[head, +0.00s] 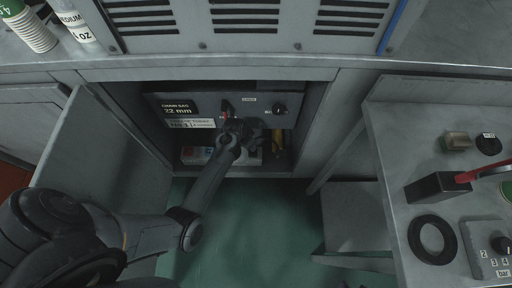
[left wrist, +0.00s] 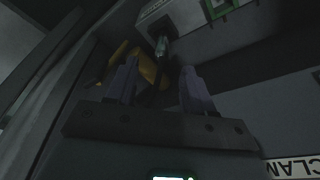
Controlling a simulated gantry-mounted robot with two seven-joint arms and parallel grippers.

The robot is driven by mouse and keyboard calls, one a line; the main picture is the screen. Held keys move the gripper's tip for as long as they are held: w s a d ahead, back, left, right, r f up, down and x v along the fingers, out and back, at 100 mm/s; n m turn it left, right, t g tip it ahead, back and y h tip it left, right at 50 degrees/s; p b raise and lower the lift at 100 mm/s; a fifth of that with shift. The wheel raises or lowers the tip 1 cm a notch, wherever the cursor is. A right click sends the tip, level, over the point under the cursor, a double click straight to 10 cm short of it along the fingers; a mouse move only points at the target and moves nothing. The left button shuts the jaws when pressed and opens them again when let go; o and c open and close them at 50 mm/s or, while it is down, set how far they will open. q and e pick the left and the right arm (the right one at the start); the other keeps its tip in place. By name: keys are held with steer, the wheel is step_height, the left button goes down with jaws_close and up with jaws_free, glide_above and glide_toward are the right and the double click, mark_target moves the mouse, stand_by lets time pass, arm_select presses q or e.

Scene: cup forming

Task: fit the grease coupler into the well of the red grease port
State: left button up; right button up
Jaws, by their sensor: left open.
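My left gripper (head: 258,132) reaches into the open cabinet recess below the louvred machine. In the left wrist view its two fingers (left wrist: 160,75) are apart, with no object clearly clamped between them. A small metallic piece (left wrist: 162,46), perhaps the grease coupler, shows just beyond the fingertips, beside a yellow part (left wrist: 148,68). In the head view a small red patch (head: 187,150) on a pale block (head: 198,158) low in the recess may be the red grease port. Its well cannot be made out. My right gripper is not in view.
A dark panel (head: 178,96) with labels and knobs hangs above the block. A yellow part (head: 279,145) stands at the recess's right. An open door (head: 97,140) flanks the left. The right worktop (head: 400,165) carries a black ring (head: 432,239). Green floor (head: 270,225) is clear in front.

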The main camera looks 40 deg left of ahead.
arm_select(q)
steer(key=w+f+b, duration=0.1)
steer(key=f, duration=0.1)
steer(key=w+a+f+b, duration=0.1)
steer(key=shift+w+a+f+b, duration=0.1)
steer(key=shift+w+f+b, duration=0.05)
steer(key=shift+f+b, duration=0.2)
steer(key=b+x, duration=0.2)
steer(key=d+b+x, duration=0.1)
steer(key=b+x, duration=0.1)
steer(key=x, duration=0.1)
steer(key=shift+f, duration=0.1)
steer(key=shift+d+f+b, duration=0.1)
steer(key=shift+f+b, duration=0.2)
steer(key=shift+b, duration=0.2)
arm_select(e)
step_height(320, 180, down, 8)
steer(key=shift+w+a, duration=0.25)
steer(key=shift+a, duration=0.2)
arm_select(q)
steer(key=shift+r, duration=0.1)
steer(key=shift+c, duration=0.6)
jaws_close()
